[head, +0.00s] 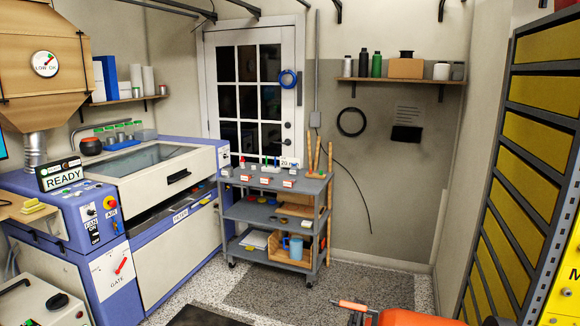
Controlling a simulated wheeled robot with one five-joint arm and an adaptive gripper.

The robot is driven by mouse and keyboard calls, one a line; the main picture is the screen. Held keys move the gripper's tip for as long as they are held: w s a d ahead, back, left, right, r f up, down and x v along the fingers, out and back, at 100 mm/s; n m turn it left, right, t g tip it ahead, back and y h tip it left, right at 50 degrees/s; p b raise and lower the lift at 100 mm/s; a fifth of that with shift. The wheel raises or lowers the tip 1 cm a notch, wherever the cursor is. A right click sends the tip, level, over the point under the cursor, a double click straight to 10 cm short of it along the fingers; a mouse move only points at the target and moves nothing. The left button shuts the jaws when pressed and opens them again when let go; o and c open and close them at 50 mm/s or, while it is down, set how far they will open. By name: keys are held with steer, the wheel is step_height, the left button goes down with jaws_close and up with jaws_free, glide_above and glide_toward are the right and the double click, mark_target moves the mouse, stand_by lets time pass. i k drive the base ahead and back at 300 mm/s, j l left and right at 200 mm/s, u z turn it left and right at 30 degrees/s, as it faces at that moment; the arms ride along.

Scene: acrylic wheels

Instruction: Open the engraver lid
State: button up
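The engraver (115,248) is a large blue and white machine along the left wall. Its lid (135,189) has a white frame, a dark glass window (145,158) and a black handle (178,176) on its front face. The lid lies low over the machine body, with a dark gap showing below its front edge; I cannot tell whether it is fully seated. A READY sign (64,178) stands on the left end. My gripper is not recognisable in this view; only an orange part, likely of my arm, shows at the bottom edge, far right of the engraver.
A grey cart (275,221) with small items stands right of the engraver, before a white door (251,99). Yellow drawers (535,130) line the right side. A white case (42,302) is at bottom left. Speckled floor in the middle is free, with dark mats.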

mark_target(139, 191)
steer(key=i+j, duration=1.1)
steer(key=j, duration=0.25)
steer(key=i+j, duration=0.5)
steer(key=j, duration=0.15)
steer(key=i+j, duration=0.55)
steer(key=j, duration=0.15)
